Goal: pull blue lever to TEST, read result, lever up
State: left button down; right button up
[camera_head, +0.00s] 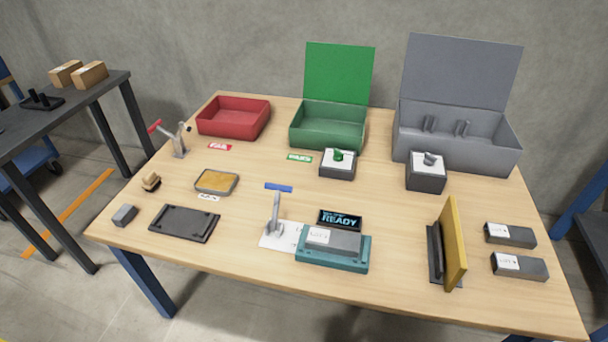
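The blue lever (278,188) is a flat blue bar at the top of a grey post. The post stands roughly upright on a white plate (271,240), so the handle is raised. Right of it, a dark display (339,219) reads "READY" in cyan, with a smaller line above that is too small to read. In front of the display, a grey block with a white label (346,243) sits in a teal fixture (333,263). Neither of my grippers shows in the head view.
Red (234,117), green (327,126) and grey (457,140) bins stand at the back; the green and grey lids are raised. A red-handled lever (155,126) stands back left. A yellow upright panel (453,240) and two grey blocks (510,236) (519,266) are at right. Tabletop around the blue lever is mostly clear.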

aim_at(279, 188)
jog(key=z, duration=2.9)
jog(key=k, duration=1)
jog(key=u, duration=2)
jog(key=i, duration=0.5)
jog(key=u, duration=0.05)
